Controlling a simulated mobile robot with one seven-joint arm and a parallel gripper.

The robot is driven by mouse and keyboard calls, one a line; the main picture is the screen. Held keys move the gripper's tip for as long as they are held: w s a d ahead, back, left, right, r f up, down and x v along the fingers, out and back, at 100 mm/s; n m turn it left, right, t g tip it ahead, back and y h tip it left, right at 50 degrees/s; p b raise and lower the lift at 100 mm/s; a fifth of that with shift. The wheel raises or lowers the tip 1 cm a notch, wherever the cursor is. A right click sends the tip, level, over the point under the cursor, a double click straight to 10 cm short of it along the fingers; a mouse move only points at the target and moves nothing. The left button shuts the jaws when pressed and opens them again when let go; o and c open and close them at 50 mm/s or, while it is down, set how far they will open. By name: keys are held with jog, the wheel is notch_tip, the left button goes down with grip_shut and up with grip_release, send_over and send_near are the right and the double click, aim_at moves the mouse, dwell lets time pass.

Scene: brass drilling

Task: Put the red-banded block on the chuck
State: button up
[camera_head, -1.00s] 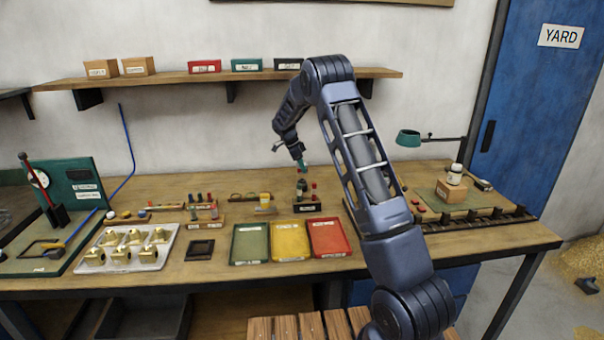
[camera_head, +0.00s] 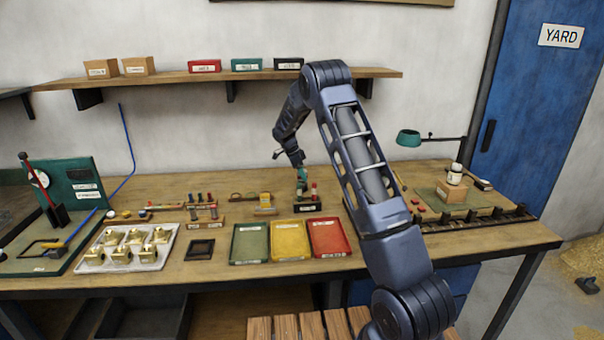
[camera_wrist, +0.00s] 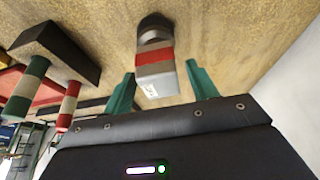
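The red-banded block (camera_wrist: 155,72), pale grey with a red band, stands between my fingertips in the wrist view. Its far end meets a dark round piece (camera_wrist: 153,29) on the bench; I cannot tell whether this is the chuck. My gripper (camera_wrist: 160,88) is open, with teal fingers on either side of the block and visible gaps beside it. In the head view my gripper (camera_head: 301,174) is low over the bench beside the small labelled dark stand (camera_head: 307,208); the block is not clear there.
A green-and-white cylinder (camera_wrist: 26,88) and a red-and-white cylinder (camera_wrist: 68,106) are close to the left in the wrist view. Green (camera_head: 234,258), yellow (camera_head: 276,258) and red (camera_head: 347,248) trays lie in front. A white tray (camera_head: 170,262) holds several brass parts.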

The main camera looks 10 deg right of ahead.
jog(key=shift+r, duration=0.1)
jog(key=v, duration=1.2)
jog(key=s+d+r+n+y, duration=0.2)
jog(key=s+d+r+n, duration=0.2)
jog(key=s+d+r, duration=0.55)
jog(key=s+d+r+n+t+y, duration=0.15)
jog(key=s+r, duration=0.25)
jog(key=s, duration=0.4)
jog(key=s+d+r+n, duration=0.3)
jog(key=s+r, duration=0.1)
jog(key=s, duration=0.5)
jog(key=s+d+f+n+t, duration=0.1)
jog(key=s+n, duration=0.3)
jog(key=s, duration=1)
jog(key=s+d+f+n+t, duration=0.2)
jog(key=s+n, duration=0.3)
jog(key=s, duration=0.9)
jog(key=shift+d+f+y, duration=0.25)
jog(key=shift+f+y, duration=0.2)
jog(key=shift+f, duration=0.15)
jog(key=shift+n, duration=0.25)
